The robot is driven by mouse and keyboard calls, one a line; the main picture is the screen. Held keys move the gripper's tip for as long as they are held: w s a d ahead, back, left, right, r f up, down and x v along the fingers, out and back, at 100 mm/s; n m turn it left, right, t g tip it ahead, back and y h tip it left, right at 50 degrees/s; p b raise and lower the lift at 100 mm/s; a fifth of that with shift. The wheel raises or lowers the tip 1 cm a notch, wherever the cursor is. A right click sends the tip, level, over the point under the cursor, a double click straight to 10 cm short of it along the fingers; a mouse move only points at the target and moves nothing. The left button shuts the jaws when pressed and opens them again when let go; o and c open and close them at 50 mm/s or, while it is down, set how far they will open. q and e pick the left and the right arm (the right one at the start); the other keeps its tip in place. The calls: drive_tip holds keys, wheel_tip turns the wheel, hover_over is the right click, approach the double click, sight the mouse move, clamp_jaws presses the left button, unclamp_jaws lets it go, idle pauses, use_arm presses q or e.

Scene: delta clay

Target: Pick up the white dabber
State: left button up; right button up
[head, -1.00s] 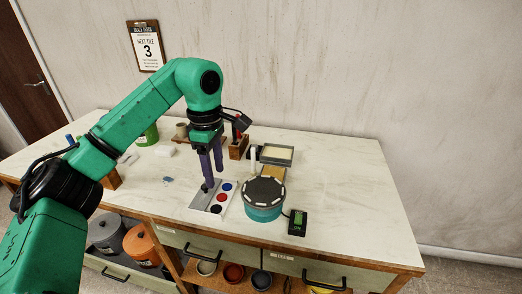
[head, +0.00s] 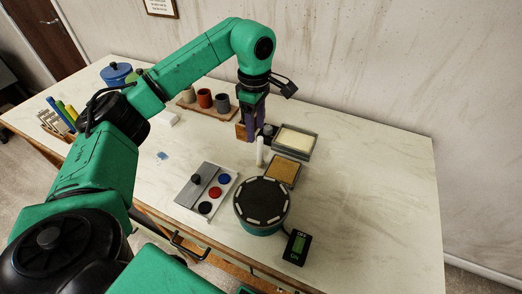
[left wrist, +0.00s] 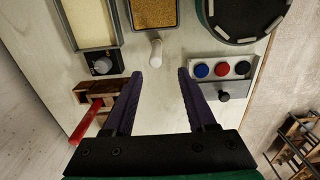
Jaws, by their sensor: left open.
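The white dabber (head: 260,150) stands upright on the table, left of the tan-filled tray. It also shows in the left wrist view (left wrist: 156,54), just beyond and between my fingertips. My left gripper (head: 250,137) points down with purple fingers spread, close behind and a little left of the dabber. In the left wrist view my left gripper (left wrist: 161,75) is open and empty, with the dabber not between the fingers. My right gripper is not in view.
A round turntable (head: 262,205) stands in front right of the dabber. A grey plate with coloured pads (head: 206,188) lies front left. The tan tray (head: 283,170) and a cream tray (head: 295,141) are close on the right. A wooden holder with a red handle (left wrist: 95,112) is near my left finger.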

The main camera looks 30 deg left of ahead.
sight(260, 137)
use_arm(q)
drive_tip(key=f+p, duration=0.1)
drive_tip(key=f, duration=0.2)
drive_tip(key=d+f+p, duration=0.1)
drive_tip(key=f, duration=0.1)
drive_tip(key=shift+w+f+p, duration=0.3)
drive_tip(key=shift+w, duration=0.05)
wheel_tip(260, 137, down, 2)
drive_tip(key=shift+s+f, duration=0.1)
drive_tip(key=shift+f, duration=0.2)
clamp_jaws()
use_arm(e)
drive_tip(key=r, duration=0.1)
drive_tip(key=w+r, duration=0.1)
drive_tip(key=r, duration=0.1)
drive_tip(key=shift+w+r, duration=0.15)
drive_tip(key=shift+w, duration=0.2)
